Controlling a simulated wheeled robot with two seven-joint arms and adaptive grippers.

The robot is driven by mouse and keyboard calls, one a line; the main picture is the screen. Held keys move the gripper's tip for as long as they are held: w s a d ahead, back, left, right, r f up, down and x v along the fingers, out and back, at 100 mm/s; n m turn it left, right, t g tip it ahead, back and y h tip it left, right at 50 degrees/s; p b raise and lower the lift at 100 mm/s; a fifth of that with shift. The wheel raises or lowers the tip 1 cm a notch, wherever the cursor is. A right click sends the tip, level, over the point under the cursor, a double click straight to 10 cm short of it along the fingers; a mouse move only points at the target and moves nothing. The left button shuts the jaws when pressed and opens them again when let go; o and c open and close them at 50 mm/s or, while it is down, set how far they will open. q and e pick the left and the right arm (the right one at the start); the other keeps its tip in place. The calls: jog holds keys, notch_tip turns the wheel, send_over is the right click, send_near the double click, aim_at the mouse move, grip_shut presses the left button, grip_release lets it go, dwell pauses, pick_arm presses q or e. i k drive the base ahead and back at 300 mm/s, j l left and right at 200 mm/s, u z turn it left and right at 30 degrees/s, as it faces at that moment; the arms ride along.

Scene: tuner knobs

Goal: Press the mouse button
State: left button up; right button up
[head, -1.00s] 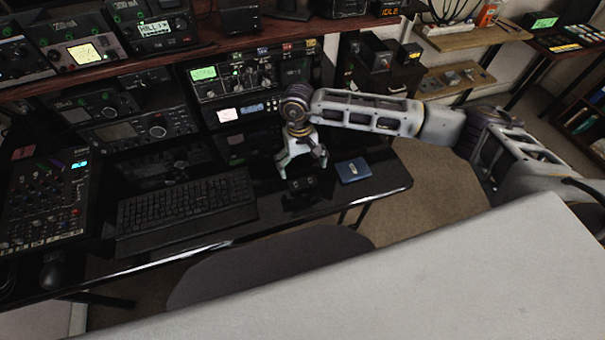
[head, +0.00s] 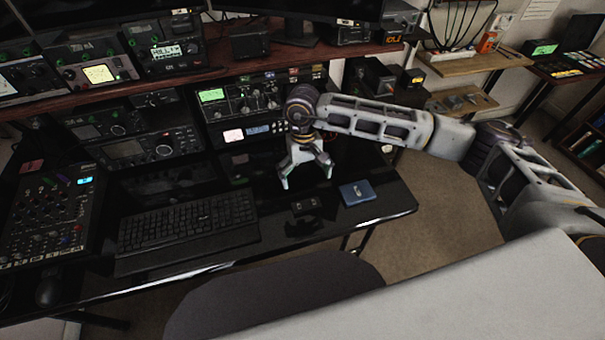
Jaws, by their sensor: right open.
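A dark, rounded shape that looks like the mouse (head: 48,287) lies at the front left of the black desk (head: 215,262), left of the keyboard (head: 188,224). It is too dark to make out its buttons. My right gripper (head: 306,180) points down over the right part of the desk, fingers spread and empty, far to the right of the mouse. My left gripper is out of view.
A mixer (head: 50,218) stands behind the mouse. Radio units (head: 245,105) line the back under a wooden shelf (head: 165,82). A dark chair (head: 275,295) stands at the desk's front.

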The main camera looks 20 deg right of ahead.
aim_at(53, 271)
jog(key=u, duration=1.95)
